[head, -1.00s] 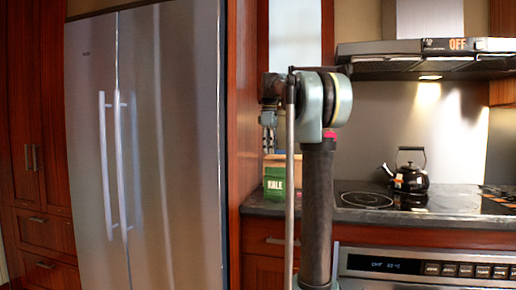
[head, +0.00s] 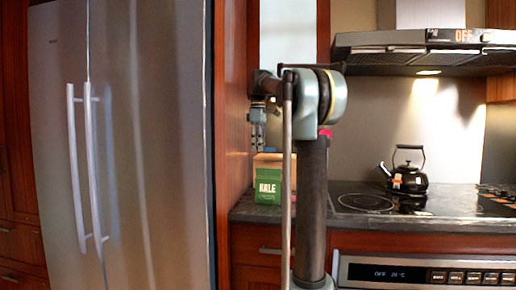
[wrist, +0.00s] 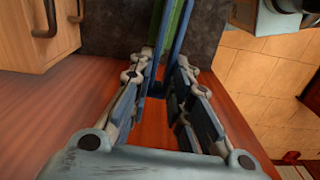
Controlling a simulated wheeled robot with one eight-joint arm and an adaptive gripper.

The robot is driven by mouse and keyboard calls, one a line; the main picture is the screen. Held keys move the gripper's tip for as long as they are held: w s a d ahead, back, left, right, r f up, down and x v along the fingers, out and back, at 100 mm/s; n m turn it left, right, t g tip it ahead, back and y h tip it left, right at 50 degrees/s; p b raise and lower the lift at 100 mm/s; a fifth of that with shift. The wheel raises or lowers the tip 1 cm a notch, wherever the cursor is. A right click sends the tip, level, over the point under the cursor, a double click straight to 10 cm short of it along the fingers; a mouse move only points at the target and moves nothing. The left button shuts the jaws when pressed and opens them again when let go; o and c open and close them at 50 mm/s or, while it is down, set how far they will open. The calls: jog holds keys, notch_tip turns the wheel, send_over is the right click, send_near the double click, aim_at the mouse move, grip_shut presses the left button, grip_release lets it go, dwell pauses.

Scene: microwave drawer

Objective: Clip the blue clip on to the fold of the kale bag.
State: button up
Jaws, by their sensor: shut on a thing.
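The kale bag (head: 268,190) is green with white lettering and a tan upper part. It stands upright on the counter beside the tall wooden panel in the head view. My gripper (head: 258,143) points down just above it, at its left side. In the wrist view my gripper (wrist: 168,82) is shut on the blue clip (wrist: 182,48), a long thin blue piece running away between the fingers. A green strip (wrist: 176,22) shows along it; I cannot tell whether this is clip or bag. Whether the clip touches the fold is hidden.
The wooden panel (head: 232,110) stands close to the left of my gripper, beside the steel fridge (head: 160,130). A black kettle (head: 408,180) stands on the cooktop (head: 365,203) to the right. The dark counter (head: 262,212) runs under the bag.

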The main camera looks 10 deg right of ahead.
jog(key=shift+f, duration=3.2)
jog(key=shift+s+f, duration=0.15)
jog(key=shift+f, duration=1.35)
dwell(1.5)
jog(key=o, duration=0.8)
jog(key=o, duration=0.5)
jog(key=shift+c, duration=0.2)
